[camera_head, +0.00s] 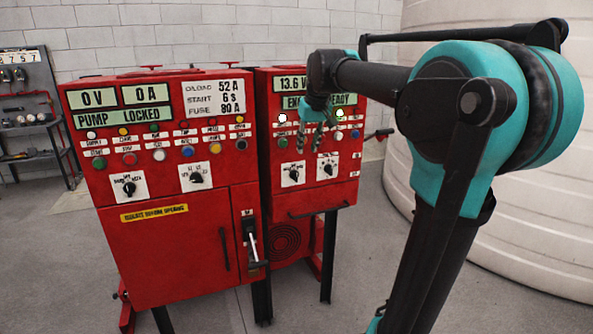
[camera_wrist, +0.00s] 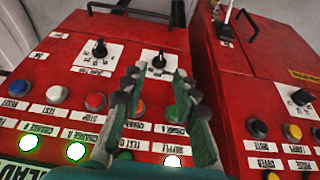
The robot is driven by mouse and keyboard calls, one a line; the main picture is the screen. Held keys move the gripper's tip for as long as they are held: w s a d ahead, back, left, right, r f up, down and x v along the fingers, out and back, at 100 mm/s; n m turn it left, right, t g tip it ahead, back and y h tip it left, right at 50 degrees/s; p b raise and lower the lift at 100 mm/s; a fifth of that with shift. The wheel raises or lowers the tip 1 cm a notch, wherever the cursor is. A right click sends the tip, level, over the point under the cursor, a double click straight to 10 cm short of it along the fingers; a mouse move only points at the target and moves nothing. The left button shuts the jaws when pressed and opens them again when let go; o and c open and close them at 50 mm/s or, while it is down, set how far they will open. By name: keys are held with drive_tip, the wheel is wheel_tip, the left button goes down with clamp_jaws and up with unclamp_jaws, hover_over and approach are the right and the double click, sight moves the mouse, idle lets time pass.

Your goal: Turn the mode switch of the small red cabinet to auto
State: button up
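The small red cabinet (camera_head: 310,210) stands right of the larger one in the head view. Two black rotary knobs on white plates sit on its front: a left knob (camera_head: 293,174) and a right knob (camera_head: 327,168). The wrist view shows the cabinet inverted, with one knob (camera_wrist: 159,60) beyond the fingertips and the other knob (camera_wrist: 100,48) to the left. I cannot read which is the mode switch. My gripper (camera_wrist: 158,82) is open and empty, its fingers apart over the button rows. In the head view my gripper (camera_head: 319,138) is above the knobs, partly covering the panel.
The larger red cabinet (camera_head: 165,245) stands close on the left, with its own knobs and a lever (camera_head: 252,243). Buttons and lit lamps crowd the panel under my gripper. A white tank (camera_head: 540,220) is at right. The floor in front is clear.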

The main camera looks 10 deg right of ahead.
approach(296, 171)
drive_tip(key=x, duration=0.8)
drive_tip(key=shift+f, duration=0.35)
clamp_jaws()
